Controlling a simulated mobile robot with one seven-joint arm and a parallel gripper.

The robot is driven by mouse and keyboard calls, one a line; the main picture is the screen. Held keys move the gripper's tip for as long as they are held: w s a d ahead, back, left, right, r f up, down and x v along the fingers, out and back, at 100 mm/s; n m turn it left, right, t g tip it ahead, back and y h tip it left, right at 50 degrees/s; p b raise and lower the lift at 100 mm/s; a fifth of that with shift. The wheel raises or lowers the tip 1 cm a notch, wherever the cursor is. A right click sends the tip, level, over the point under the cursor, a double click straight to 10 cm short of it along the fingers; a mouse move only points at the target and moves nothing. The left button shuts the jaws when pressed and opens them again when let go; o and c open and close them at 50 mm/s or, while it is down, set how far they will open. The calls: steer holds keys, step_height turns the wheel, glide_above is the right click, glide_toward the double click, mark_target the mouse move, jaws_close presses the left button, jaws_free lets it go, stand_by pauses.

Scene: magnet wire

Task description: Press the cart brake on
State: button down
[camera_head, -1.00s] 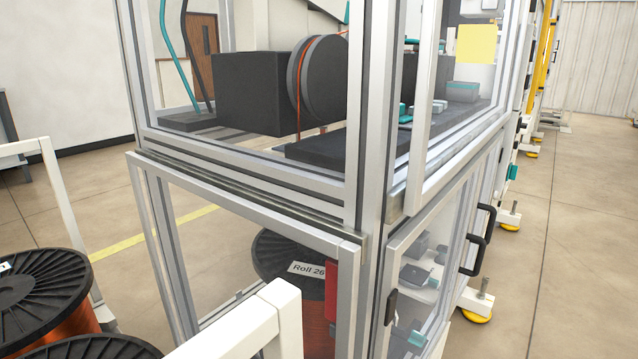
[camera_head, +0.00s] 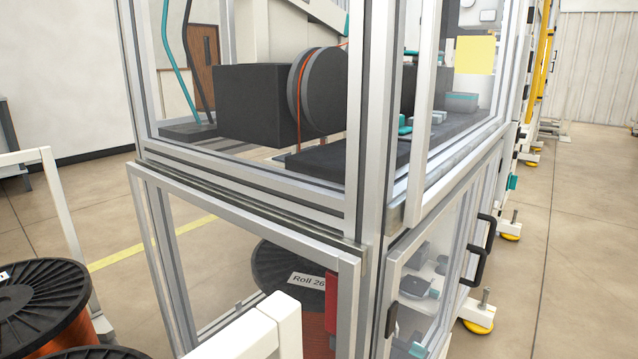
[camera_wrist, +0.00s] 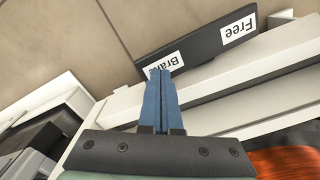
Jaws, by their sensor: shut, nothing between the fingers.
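In the wrist view a dark pedal bar (camera_wrist: 205,48) carries two white labels. The "Free" label (camera_wrist: 238,27) is at its right end, and the "Brake" label (camera_wrist: 163,70) is at its left end, partly covered by my fingers. My gripper (camera_wrist: 160,75) is shut and empty, its blue fingertips over the lower edge of the "Brake" label. I cannot tell whether the tips touch the pedal. The white cart frame (camera_wrist: 225,85) runs beside the pedal. In the head view the white cart frame (camera_head: 288,325) is at the bottom; pedal and gripper are out of that view.
Copper wire (camera_wrist: 285,160) shows at the wrist view's lower right. In the head view a glass-walled machine (camera_head: 368,200) stands ahead, with a spool labelled "Roll 26" (camera_head: 290,268) in its lower part. More spools (camera_head: 40,305) stand at left. The floor at right (camera_head: 590,250) is open.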

stand_by(0.3)
steer(key=shift+f+b, duration=1.3)
steer(key=shift+f, duration=0.55)
step_height(320, 180, up, 8)
steer(key=p, duration=0.9)
steer(key=shift+r, duration=0.25)
steer(key=shift+f, duration=0.1)
